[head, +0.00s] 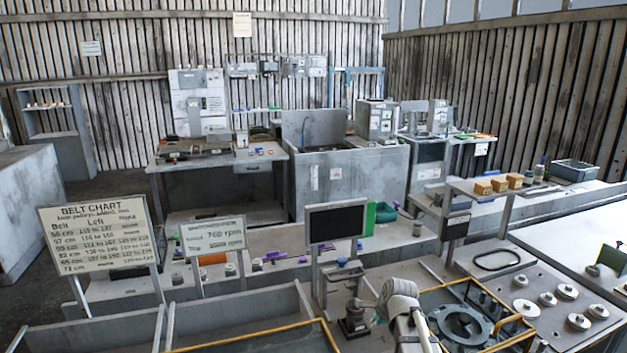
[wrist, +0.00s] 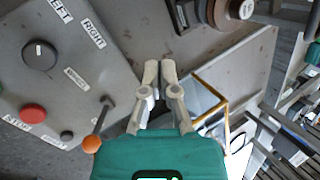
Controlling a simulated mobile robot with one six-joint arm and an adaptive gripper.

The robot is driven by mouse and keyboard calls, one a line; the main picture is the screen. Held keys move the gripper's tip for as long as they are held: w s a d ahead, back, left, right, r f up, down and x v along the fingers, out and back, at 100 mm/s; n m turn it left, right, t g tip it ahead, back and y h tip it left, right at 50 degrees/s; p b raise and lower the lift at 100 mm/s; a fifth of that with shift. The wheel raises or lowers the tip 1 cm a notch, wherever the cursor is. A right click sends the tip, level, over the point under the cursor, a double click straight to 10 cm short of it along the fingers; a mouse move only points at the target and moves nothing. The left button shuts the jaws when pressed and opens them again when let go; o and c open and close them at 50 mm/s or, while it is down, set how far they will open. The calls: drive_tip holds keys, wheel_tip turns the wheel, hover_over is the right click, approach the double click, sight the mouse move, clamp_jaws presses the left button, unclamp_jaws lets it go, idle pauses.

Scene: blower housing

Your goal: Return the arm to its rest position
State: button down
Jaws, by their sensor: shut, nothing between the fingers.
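My gripper (wrist: 160,68) shows in the wrist view with its two pale fingers together and nothing between them. It points at a grey worktop and is apart from the things around it. In the head view my pale arm rises at the bottom, right of centre, and I cannot make out the fingers there.
In the wrist view a control panel (wrist: 60,65) with a black knob (wrist: 39,55), red button (wrist: 33,114) and orange-tipped lever (wrist: 92,144) lies left of my gripper. The head view shows a yellow-edged frame (head: 520,318), metal pulleys (head: 567,291) and a dark screen (head: 335,223).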

drive_tip(key=s+n, duration=0.3)
drive_tip(key=s+f+n+g, duration=0.1)
drive_tip(key=s+n, duration=0.2)
drive_tip(key=s+a+n+g+h, duration=0.1)
drive_tip(key=s+n, duration=0.2)
drive_tip(key=shift+s+f, duration=0.15)
drive_tip(key=shift+f, duration=0.05)
drive_tip(key=s+n+g, duration=0.1)
drive_tip(key=s+n, duration=0.2)
drive_tip(key=n, duration=0.1)
drive_tip(key=s+n+g+h, duration=0.1)
drive_tip(key=s+n, duration=0.3)
drive_tip(key=shift+s+d+f+g, duration=0.1)
drive_tip(key=shift+s+f+g, duration=0.1)
drive_tip(key=shift+s+g, duration=0.1)
drive_tip(key=shift+s+n, duration=0.4)
drive_tip(key=shift+n, duration=0.1)
